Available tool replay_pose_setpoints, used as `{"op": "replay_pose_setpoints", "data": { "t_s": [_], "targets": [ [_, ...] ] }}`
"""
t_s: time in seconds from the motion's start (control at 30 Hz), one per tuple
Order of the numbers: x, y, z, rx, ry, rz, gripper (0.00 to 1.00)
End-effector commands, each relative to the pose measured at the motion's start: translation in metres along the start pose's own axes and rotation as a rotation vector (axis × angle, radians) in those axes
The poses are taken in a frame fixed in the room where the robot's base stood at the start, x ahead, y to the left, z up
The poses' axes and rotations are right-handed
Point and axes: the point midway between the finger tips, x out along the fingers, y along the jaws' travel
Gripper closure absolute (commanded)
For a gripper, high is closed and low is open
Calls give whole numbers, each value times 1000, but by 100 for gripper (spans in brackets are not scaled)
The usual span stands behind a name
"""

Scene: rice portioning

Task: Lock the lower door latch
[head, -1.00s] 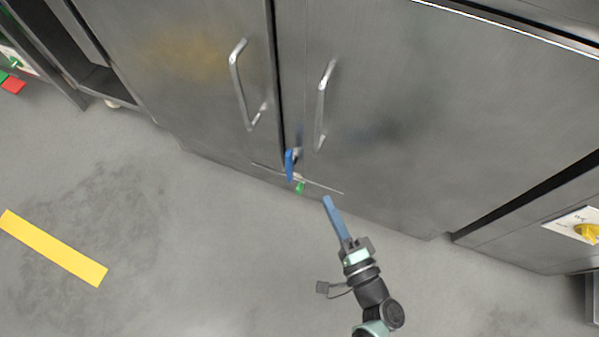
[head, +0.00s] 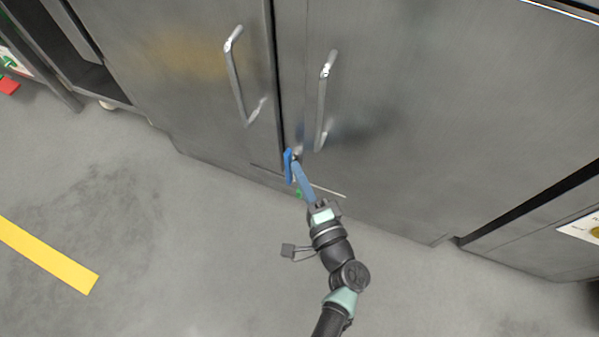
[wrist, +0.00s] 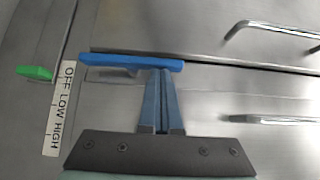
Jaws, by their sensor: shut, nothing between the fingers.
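The lower door latch is a blue lever (head: 288,166) low on the steel cabinet, by the seam between the two doors. In the wrist view the blue latch lever (wrist: 130,62) lies across the picture near the door seam. My gripper (head: 296,166) has its long blue fingers together, with nothing between them. The fingertips reach the latch lever; in the wrist view my gripper (wrist: 160,72) ends at the lever's lower edge, near its right end. It appears to touch the lever, though contact is not certain.
Two metal door handles (head: 236,80) (head: 325,100) stand out above the latch. A green knob (wrist: 36,72) sits beside a label reading OFF LOW HIGH (wrist: 60,108). Grey floor with a yellow stripe (head: 45,255) is open to the left.

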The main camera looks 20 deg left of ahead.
Motion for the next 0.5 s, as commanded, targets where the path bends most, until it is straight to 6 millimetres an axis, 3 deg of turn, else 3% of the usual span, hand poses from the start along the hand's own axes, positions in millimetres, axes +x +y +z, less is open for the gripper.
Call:
{"op": "replay_pose_setpoints", "data": {
  "t_s": [0.5],
  "targets": [
    [2,-4,2,-51,0,50,100]
  ]
}}
